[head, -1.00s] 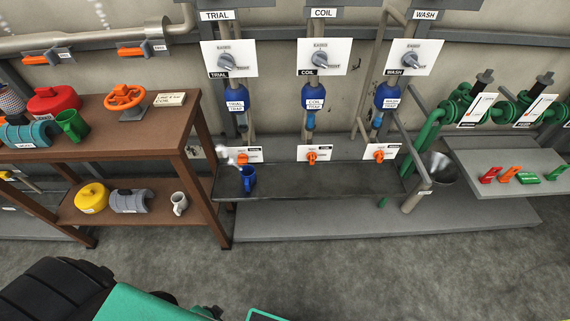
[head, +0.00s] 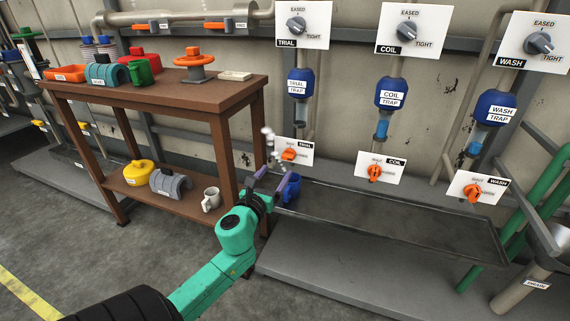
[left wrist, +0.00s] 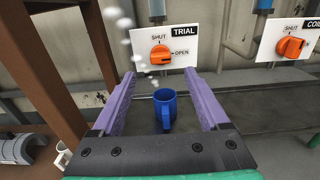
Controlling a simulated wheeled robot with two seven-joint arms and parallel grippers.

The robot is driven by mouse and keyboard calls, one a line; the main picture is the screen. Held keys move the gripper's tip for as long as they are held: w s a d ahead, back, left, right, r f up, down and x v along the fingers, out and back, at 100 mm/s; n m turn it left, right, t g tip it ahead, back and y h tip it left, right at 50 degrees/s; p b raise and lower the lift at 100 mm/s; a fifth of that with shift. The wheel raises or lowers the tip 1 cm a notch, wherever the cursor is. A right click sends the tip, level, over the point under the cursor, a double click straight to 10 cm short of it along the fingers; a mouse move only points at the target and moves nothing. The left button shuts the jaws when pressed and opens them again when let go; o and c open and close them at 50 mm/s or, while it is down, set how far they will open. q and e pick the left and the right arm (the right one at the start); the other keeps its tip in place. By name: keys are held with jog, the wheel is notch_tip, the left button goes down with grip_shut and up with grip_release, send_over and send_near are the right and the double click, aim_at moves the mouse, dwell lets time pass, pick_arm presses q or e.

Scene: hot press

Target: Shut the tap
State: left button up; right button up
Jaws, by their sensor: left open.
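The orange TRIAL tap (head: 289,154) sits on a white plate marked SHUT and OPEN. It also shows in the left wrist view (left wrist: 160,55), straight beyond my fingers; I cannot tell its exact setting. White puffs (left wrist: 139,45) hang just left of it. A blue mug (head: 291,187) stands upright on the dark tray (head: 390,226) below the tap. My left gripper (head: 270,180) is open, its purple fingers apart. In the left wrist view the mug (left wrist: 165,108) shows between the fingers (left wrist: 160,80), with no visible grip on it. My right gripper is out of view.
Orange COIL (head: 375,173) and WASH (head: 472,192) taps stand to the right, with blue traps and grey dials above. A brown shelf (head: 168,93) with parts and a white mug (head: 211,199) is close at the left. The tray's middle is bare.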

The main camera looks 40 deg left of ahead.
aim_at(287, 157)
pick_arm(q)
jog(key=b+x, duration=0.1)
jog(key=x, duration=0.7)
jog(key=shift+w+a+f, duration=0.1)
jog(key=shift+w, duration=0.1)
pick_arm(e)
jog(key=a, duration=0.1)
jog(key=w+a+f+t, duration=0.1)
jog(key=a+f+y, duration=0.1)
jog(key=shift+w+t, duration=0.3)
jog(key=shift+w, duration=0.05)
pick_arm(q)
grip_shut()
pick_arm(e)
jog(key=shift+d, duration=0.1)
